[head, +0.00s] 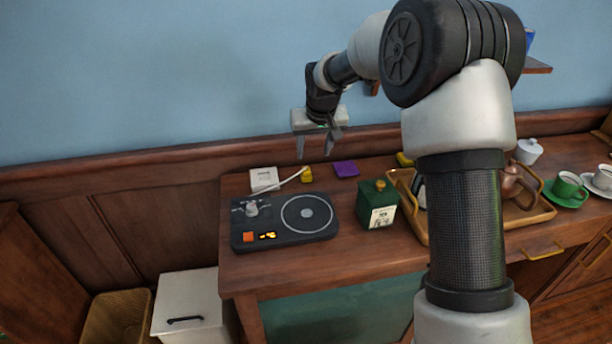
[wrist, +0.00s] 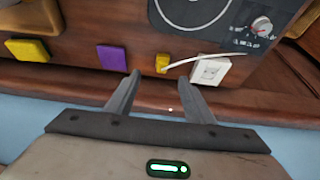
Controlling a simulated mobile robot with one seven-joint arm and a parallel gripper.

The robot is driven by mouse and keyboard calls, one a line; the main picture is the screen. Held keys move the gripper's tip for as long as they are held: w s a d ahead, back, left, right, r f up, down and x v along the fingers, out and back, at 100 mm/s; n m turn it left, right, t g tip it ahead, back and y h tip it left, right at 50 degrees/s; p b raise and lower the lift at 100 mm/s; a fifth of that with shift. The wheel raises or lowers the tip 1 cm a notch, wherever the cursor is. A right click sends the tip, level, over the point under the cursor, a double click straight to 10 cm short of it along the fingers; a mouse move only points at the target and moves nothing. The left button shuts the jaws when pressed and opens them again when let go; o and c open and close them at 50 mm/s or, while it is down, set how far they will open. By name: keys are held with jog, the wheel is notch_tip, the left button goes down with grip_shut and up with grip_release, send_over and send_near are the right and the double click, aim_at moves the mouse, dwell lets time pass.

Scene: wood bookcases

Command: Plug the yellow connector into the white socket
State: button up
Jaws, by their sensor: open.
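The yellow connector (head: 307,174) lies on the wooden counter near its back edge, with a white cable running from it; it also shows in the wrist view (wrist: 162,63). The white socket (head: 263,179) is a square white block just left of it in the head view; in the wrist view the socket (wrist: 210,70) is to the right, with the cable passing over or beside it. My gripper (head: 314,156) is open and empty, above the back of the counter. In the wrist view my gripper's fingertips (wrist: 160,80) are spread on either side of the connector in the picture; contact is not visible.
A black hotplate-like device (head: 285,240) with a round dial plate stands in front of the socket. A purple block (head: 346,168) lies right of the connector. A green tea box (head: 378,205) and a wooden tray (head: 480,237) stand further right. The wall rises behind.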

send_near(307, 172)
jog(key=x, duration=0.5)
jog(key=shift+d, duration=0.4)
jog(key=x, duration=0.3)
jog(key=b+x, duration=0.1)
jog(key=x, duration=0.1)
jog(key=shift+a, duration=0.4)
jog(key=c, duration=1.1)
jog(key=shift+o, duration=0.2)
notch_tip(307, 172, up, 10)
jog(key=shift+p, duration=0.5)
